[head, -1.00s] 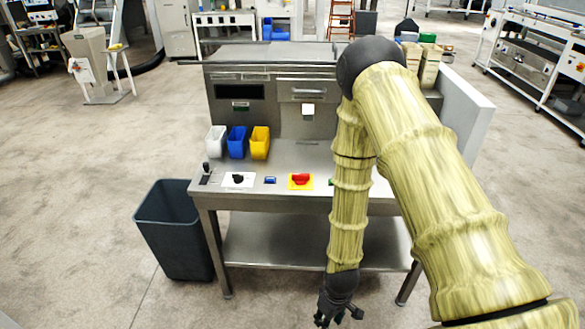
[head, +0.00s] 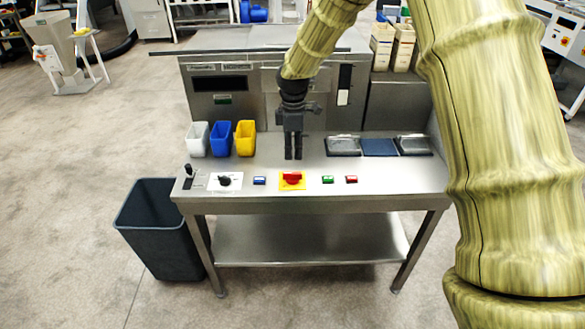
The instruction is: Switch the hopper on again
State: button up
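My gripper (head: 293,157) points down over the bench top, behind the row of controls. Its two dark fingers are close together with nothing seen between them. A red rotary switch on a yellow plate (head: 292,180) sits just in front of and below it. To the left are a blue button (head: 259,181), a black knob on a white plate (head: 224,181) and a small black lever (head: 188,171). To the right are a green button (head: 327,180) and a red button (head: 351,179). Labels are too small to read, so I cannot tell which control is the hopper's.
The steel bench (head: 400,180) carries white (head: 198,139), blue (head: 221,139) and yellow (head: 245,138) bins at left. Several dark shallow trays (head: 379,147) lie at right. A dark waste bin (head: 160,235) stands on the floor left of the bench. A panel rises behind my gripper.

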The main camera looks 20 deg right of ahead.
aim_at(292, 173)
notch_tip(292, 173, down, 10)
jog(key=shift+w+a+f+p, duration=0.1)
jog(key=shift+w+p, duration=0.05)
jog(key=shift+p, duration=0.55)
jog(key=shift+c, duration=0.2)
grip_shut()
